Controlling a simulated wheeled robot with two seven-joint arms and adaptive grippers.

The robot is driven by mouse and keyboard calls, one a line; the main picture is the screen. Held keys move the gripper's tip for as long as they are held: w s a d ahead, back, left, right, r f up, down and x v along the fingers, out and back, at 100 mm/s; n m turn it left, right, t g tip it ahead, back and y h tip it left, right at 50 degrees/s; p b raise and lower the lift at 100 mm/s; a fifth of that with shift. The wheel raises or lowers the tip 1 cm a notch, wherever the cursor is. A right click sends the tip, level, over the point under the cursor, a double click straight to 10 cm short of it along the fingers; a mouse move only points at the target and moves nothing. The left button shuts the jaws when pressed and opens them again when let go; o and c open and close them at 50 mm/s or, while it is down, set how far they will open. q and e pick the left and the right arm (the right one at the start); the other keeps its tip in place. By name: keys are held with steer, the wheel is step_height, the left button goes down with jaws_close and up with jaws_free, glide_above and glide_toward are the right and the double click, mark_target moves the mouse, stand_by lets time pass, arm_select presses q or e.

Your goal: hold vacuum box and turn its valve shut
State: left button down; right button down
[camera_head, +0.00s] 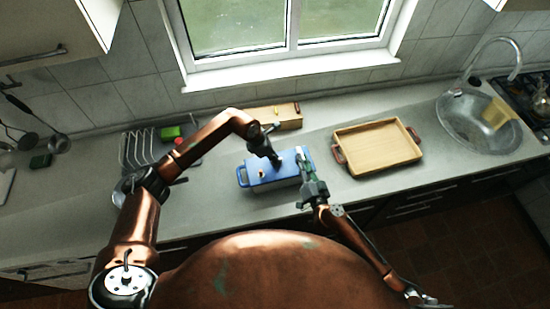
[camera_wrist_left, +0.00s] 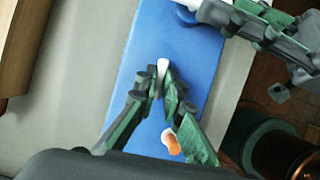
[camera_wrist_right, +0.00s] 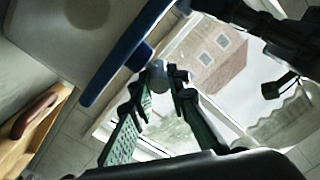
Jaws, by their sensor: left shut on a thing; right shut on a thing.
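The vacuum box (camera_head: 258,181) is blue with a flat lid and stands on the counter, a loop handle at its left end. My left gripper (camera_head: 277,163) reaches down onto the lid. In the left wrist view its fingertips (camera_wrist_left: 164,80) are shut on a small white valve knob (camera_wrist_left: 162,66) on the blue lid. A white and orange piece (camera_wrist_left: 172,143) sits on the lid nearby, partly beside a finger. My right gripper (camera_head: 303,165) is at the box's right end. In the right wrist view its fingers (camera_wrist_right: 160,85) are shut on the box's end handle (camera_wrist_right: 158,72), mostly hidden.
A wooden tray (camera_head: 375,148) lies on the counter to the right. A dish rack (camera_head: 140,150) with a green item (camera_head: 171,132) stands to the left. A cardboard-coloured box (camera_head: 287,115) is behind, by the wall. The sink (camera_head: 480,120) is at far right.

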arm_select(q)
steer(key=n+t, duration=0.1)
steer(key=n, duration=0.1)
steer(key=n+y, duration=0.1)
steer(key=n, duration=0.2)
steer(key=shift+s+d+r+t, duration=0.1)
steer(key=shift+t, duration=0.3)
steer(key=n+y, duration=0.1)
steer(key=n, duration=0.2)
steer(key=n+y, duration=0.1)
steer(key=n, duration=0.1)
steer(key=shift+d+n+t, duration=0.15)
steer(key=shift+n+t, duration=0.25)
steer(key=n+y, duration=0.2)
steer(key=n, duration=0.4)
steer(key=shift+d, duration=0.1)
steer(key=shift+n+y, duration=0.3)
steer(key=shift+n, duration=0.1)
steer(key=c, duration=2)
jaws_free()
steer(key=shift+c, duration=0.2)
steer(key=v, duration=1.2)
